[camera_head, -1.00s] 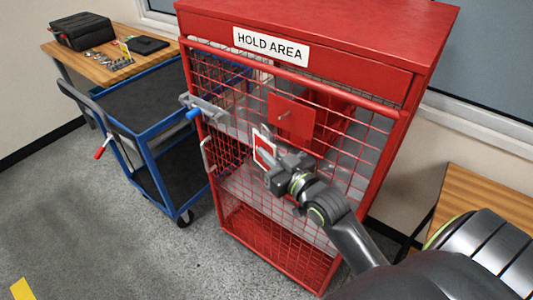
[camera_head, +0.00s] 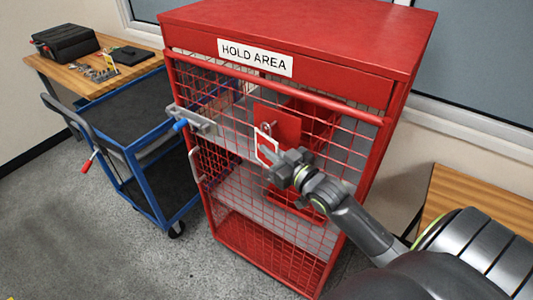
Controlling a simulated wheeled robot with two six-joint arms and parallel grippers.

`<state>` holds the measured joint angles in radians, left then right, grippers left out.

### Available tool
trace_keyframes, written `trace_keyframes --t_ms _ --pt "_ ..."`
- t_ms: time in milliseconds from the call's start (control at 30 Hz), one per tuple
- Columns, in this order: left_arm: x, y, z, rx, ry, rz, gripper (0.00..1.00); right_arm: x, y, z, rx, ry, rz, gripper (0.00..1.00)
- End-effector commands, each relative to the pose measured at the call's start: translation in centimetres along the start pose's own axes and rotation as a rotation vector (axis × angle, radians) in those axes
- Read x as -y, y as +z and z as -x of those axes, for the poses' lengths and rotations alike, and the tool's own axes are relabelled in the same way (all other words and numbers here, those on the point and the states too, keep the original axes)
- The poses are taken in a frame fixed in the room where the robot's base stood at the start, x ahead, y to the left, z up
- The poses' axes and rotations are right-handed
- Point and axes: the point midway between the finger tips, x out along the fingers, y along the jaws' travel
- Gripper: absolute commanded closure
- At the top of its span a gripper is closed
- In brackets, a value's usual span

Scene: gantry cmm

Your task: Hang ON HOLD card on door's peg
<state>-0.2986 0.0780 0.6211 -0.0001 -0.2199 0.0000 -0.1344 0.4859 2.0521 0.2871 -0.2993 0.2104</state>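The ON HOLD card (camera_head: 266,147) is a small card with a white border, seen at an angle in front of the cage door. My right gripper (camera_head: 275,157) is at the card's lower right edge and appears shut on it. A wire-like loop shows at the card's top. The red plate (camera_head: 278,123) on the mesh door carries the peg (camera_head: 268,127), which is small and close to the card's top. I cannot tell whether the loop is around the peg or only in front of it. My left gripper is not in view.
The red HOLD AREA cage (camera_head: 290,88) has a latch with a blue grip (camera_head: 181,125) and a door handle (camera_head: 195,164) at left. A blue cart (camera_head: 150,150) stands left of it. A wooden bench (camera_head: 470,207) is at right.

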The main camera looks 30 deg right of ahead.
Motion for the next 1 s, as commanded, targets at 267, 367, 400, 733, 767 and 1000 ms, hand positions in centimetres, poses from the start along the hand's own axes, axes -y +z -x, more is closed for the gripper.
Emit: trace_keyframes --t_ms 267,367,400,733,767,1000 --pt "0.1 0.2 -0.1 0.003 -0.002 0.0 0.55 -1.6 0.3 -0.5 0.001 0.0 0.001 1.0" --pt "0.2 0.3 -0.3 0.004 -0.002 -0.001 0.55 -2.0 0.6 -0.6 0.001 0.001 0.002 1.0" --pt "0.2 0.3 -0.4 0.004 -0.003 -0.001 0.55 -2.2 0.7 -0.6 0.001 0.001 0.002 1.0" --pt "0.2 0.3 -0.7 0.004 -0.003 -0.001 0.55 -2.7 1.5 -0.7 0.008 0.004 0.004 1.0" --pt "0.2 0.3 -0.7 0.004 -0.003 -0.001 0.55 -2.7 1.6 -0.7 0.009 0.004 0.004 1.0" --pt "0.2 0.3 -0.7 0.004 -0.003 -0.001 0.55 -2.7 1.7 -0.6 0.013 0.005 0.002 1.0"
